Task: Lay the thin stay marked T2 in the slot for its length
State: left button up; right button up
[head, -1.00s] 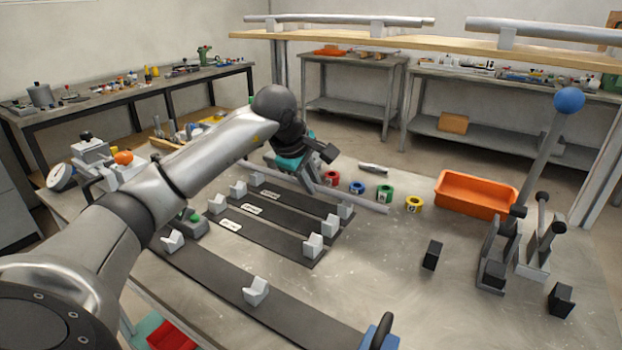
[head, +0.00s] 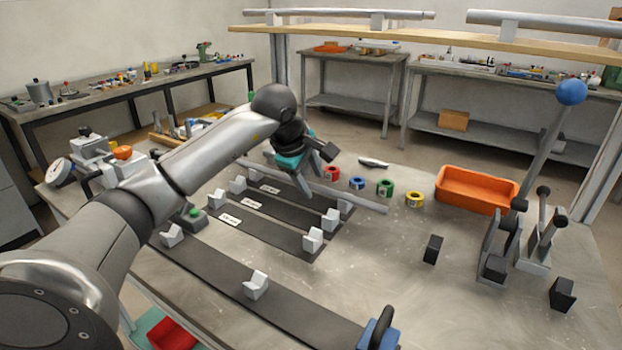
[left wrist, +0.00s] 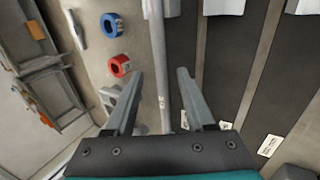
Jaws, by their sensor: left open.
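A thin grey stay (head: 358,200) lies beside the short dark slot strip on the bench. In the left wrist view the stay (left wrist: 157,50) runs lengthwise between my fingers, with a small mark too small to read. My left gripper (head: 316,172) is open just over the stay; it also shows in the left wrist view (left wrist: 160,74), with a gap on both sides of the stay. My right gripper is not in view.
Red, blue, green and yellow rings (head: 385,188) sit behind the stay. An orange bin (head: 478,190) stands at the back right, near a lever device (head: 545,150) with a blue ball. Thicker tubes (head: 350,16) rest on the overhead shelf.

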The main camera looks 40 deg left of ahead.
pick_arm(q)
jog(key=shift+r, duration=0.1)
jog(key=shift+s+r, duration=0.15)
jog(key=shift+r, duration=0.15)
jog(key=p+v, duration=0.3)
jog(key=v, duration=1.1)
jog(key=shift+s+p, duration=0.15)
jog(key=shift+p, duration=0.15)
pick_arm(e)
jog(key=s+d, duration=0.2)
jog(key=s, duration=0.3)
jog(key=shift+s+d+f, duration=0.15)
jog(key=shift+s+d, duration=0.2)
pick_arm(q)
jog(key=shift+d+r, duration=0.1)
jog(key=shift+r, duration=0.05)
jog(key=shift+r, duration=0.1)
